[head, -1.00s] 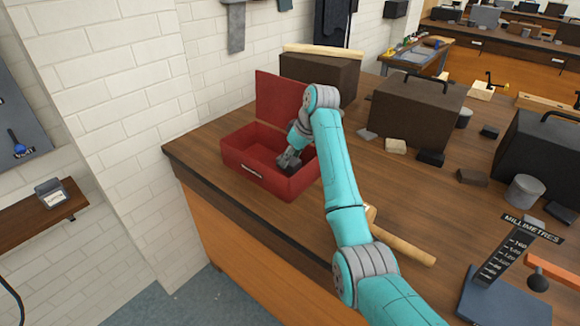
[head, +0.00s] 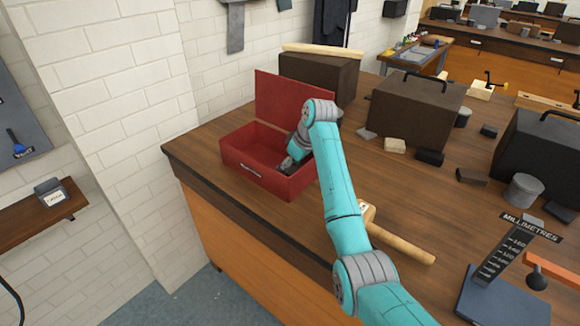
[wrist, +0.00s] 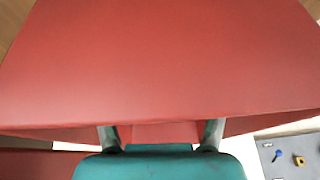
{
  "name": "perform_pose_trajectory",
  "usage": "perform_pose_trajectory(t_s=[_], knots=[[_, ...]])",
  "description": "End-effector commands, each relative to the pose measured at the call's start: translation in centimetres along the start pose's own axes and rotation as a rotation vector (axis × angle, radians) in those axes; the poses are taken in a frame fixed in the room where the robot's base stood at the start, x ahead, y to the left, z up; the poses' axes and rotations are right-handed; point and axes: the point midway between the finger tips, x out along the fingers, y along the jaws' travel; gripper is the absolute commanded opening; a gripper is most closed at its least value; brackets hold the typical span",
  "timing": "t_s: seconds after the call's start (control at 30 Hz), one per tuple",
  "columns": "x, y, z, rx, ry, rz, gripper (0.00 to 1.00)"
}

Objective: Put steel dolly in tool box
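The red tool box (head: 270,185) stands at the near left corner of the wooden bench with its lid (head: 285,97) raised. My gripper (head: 285,168) reaches down into the right part of the box. In the wrist view my gripper's two fingers (wrist: 161,136) are spread apart, with only a red surface showing between them. A broad red panel of the tool box (wrist: 160,65) fills most of that view. I cannot make out a steel dolly in either view; the right part of the box's inside is partly hidden by my arm.
A wooden mallet (head: 400,244) lies right of my arm. Dark cases (head: 415,112) and several small blocks stand farther back and right. A millimetre gauge stand (head: 505,285) is at the near right. White brick wall (head: 120,110) borders the bench on the left.

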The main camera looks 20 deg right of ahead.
Motion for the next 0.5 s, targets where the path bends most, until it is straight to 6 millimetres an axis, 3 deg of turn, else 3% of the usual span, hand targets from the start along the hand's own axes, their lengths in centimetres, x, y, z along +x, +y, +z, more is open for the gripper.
perform_pose_trajectory(t_s=[0.27, 0.5], knots=[[-0.7, 0.0, -0.1, 0.000, 0.001, 0.001, 0.73], [-4.3, 0.1, -0.1, 0.001, 0.002, 0.002, 0.73]])
